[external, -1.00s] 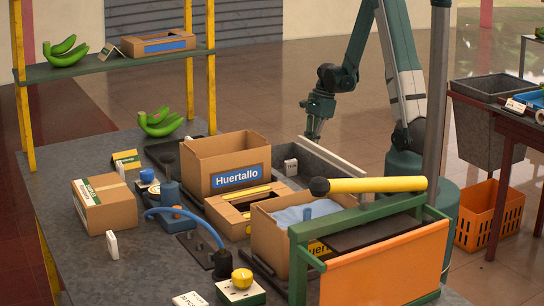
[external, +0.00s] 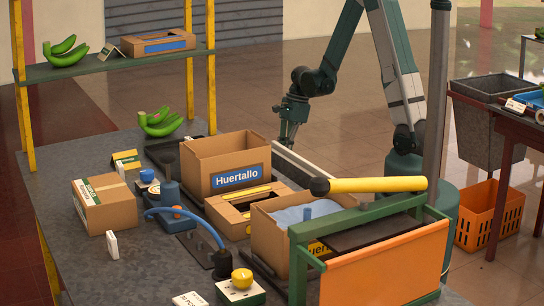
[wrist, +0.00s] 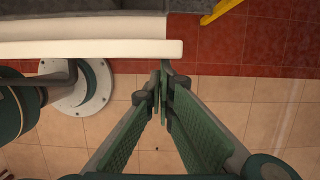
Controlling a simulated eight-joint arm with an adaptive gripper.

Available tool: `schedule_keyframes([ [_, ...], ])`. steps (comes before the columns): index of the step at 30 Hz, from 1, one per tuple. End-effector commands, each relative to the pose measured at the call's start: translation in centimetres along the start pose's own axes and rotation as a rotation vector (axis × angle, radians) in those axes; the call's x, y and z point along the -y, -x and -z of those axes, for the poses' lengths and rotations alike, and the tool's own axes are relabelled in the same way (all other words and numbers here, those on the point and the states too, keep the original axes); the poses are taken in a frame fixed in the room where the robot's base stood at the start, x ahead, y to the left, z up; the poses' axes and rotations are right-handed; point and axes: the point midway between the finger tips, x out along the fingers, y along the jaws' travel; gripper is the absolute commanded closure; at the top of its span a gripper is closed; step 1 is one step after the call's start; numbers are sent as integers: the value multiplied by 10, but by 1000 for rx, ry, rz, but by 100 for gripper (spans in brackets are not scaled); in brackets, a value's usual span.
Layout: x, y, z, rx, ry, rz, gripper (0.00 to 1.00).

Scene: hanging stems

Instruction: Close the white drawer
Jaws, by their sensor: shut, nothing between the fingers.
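The white drawer's front (external: 308,162) shows in the external view as a pale strip along the table's right edge, behind the cartons. It sits close against the table edge, and the drawer's inside is hidden. In the wrist view the drawer front (wrist: 90,50) spans the upper left as a long white bar. My gripper (external: 287,143) points down at the far end of this front. In the wrist view my gripper (wrist: 162,88) is shut and empty, just beyond the bar's lower edge. I cannot tell whether the fingers touch the front.
A yellow tube (external: 375,185) lies above the green frame (external: 310,230). The floor (external: 330,120) beyond the drawer is clear.

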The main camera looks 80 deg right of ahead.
Motion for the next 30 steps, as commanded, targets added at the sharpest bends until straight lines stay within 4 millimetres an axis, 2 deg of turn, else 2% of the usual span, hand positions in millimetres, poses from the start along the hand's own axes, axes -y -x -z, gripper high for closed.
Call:
schedule_keyframes([
  [3,0,-7,-26,0,5,-1,100],
  [18,0,-32,-126,1,4,0,100],
  [24,-1,-39,-155,0,3,0,100],
  [30,0,-42,-169,0,1,0,100],
])
